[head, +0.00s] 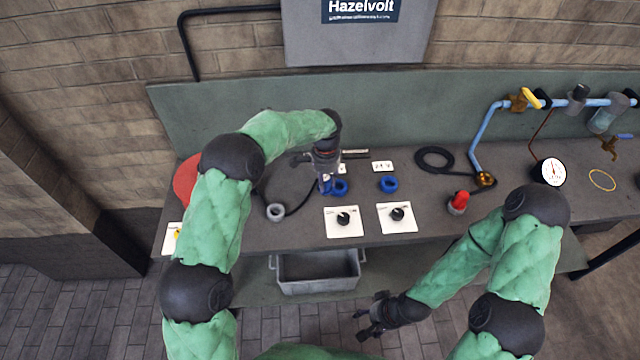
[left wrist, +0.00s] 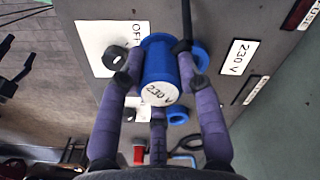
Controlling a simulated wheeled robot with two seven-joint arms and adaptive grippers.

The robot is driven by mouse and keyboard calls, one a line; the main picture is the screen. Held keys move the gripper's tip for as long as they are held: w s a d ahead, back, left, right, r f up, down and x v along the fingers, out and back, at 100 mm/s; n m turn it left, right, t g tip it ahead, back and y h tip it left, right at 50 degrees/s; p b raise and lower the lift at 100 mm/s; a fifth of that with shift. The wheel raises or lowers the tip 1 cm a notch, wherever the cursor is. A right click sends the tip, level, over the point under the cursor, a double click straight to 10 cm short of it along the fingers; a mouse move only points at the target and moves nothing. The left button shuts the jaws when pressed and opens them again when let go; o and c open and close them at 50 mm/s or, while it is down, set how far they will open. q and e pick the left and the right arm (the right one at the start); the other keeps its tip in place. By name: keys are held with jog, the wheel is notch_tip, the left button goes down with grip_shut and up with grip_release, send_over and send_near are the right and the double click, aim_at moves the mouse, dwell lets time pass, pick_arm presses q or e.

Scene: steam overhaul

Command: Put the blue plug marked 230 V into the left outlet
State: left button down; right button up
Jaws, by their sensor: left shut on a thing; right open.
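The blue plug (left wrist: 158,62), its white end marked 230 V, is between the purple fingers of my left gripper (left wrist: 160,75). In the head view the left gripper (head: 326,182) is at the left outlet (head: 341,188), a blue ring on the bench; a bit of blue plug shows just left of it. In the wrist view the plug partly covers this outlet's ring (left wrist: 201,57). I cannot tell whether they touch. The right outlet (head: 388,184) is empty. My right gripper (head: 366,320) is open and empty in front of the bench.
Two white switch plates with black knobs (head: 344,222) (head: 397,220) lie in front of the outlets. A grey ring-shaped piece (head: 275,211) is left, a red-capped plug (head: 459,202) right. A grey bin (head: 318,283) sits below. Pipes and a gauge (head: 551,172) stand far right.

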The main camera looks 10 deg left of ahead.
pick_arm(q)
jog(key=shift+w, duration=0.15)
jog(key=w+d+p, duration=0.2)
jog(key=w+d, duration=0.2)
jog(key=w, duration=0.2)
jog(key=shift+w, duration=0.2)
dwell(0.4)
jog(key=shift+f+b, duration=1.55)
jog(key=shift+f, duration=1.4)
jog(key=c, duration=0.8)
grip_release()
jog(key=shift+o, duration=0.2)
jog(key=shift+r, duration=0.15)
notch_tip(320, 180, up, 12)
